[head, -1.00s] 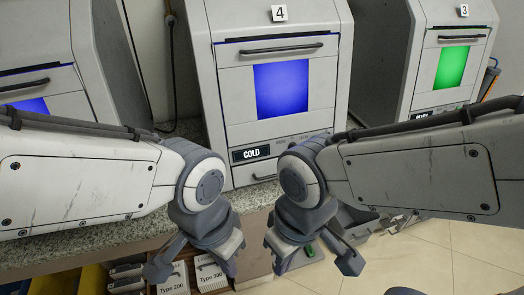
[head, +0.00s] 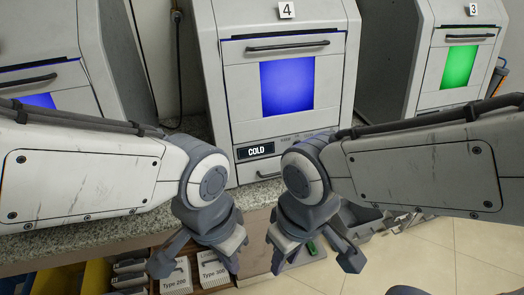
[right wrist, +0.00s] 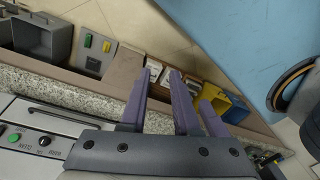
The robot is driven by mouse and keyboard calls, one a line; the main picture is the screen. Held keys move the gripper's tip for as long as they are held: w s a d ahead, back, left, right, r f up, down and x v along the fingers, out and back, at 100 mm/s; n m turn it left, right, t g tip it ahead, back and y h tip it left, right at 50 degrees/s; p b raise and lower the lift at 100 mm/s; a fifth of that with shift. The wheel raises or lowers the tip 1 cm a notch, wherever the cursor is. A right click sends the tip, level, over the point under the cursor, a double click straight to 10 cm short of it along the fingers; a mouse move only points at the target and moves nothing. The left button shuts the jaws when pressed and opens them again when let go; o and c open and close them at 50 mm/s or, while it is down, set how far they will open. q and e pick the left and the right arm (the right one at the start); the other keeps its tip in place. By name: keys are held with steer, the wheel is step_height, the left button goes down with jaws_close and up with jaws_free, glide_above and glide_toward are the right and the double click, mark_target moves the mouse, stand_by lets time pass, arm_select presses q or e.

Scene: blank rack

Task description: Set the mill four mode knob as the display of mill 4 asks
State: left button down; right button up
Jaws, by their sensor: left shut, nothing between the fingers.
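Mill 4 (head: 338,70) stands at the centre of the head view, with a blue window and a number 4 plate. Its display (head: 255,150) reads COLD. The rest of its control strip is mostly behind my right arm, and the mode knob cannot be made out there. In the right wrist view a panel at lower left has a black knob (right wrist: 45,140) and a green button; its setting is unclear. My left gripper (head: 200,260) is shut and empty, low before the counter. My right gripper (head: 315,260) is beside it, apart from the mill; its opening is unclear.
Mill 3 (head: 422,65), with a green window, stands at right; another mill (head: 45,60) stands at left. The granite counter (head: 60,238) runs below them. White type boxes (head: 212,272) sit underneath. A yellow bin (right wrist: 228,104) shows in the right wrist view.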

steer(key=o, duration=0.3)
steer(key=w+f+m+t, duration=0.1)
steer(key=w, duration=0.3)
steer(key=w+f+m+t+p, duration=0.1)
steer(key=w, duration=0.4)
steer(key=w+f+m+t+p, duration=0.1)
steer(key=w, duration=0.3)
steer(key=shift+w+a+f+m+t+y, duration=0.1)
steer(key=shift+w+f+m+t+y, duration=0.05)
steer(key=shift+f+m+t+y, duration=0.2)
steer(key=shift+o, duration=0.2)
steer(key=w+d+f+m+t+y+p, duration=0.1)
steer(key=w+d+f+m+t+p, duration=0.2)
steer(key=w, duration=0.4)
steer(key=w+d+f+m+t+y+p, duration=0.1)
steer(key=w+d+m+t, duration=0.35)
steer(key=w, duration=0.35)
steer(key=d+m+t+p, duration=0.1)
steer(key=d+m+t, duration=0.3)
steer(key=d+m, duration=0.1)
steer(key=r+p+x, duration=0.1)
steer(key=p+x, duration=0.2)
steer(key=x, duration=0.7)
steer(key=shift+w+a, duration=0.25)
jaws_close()
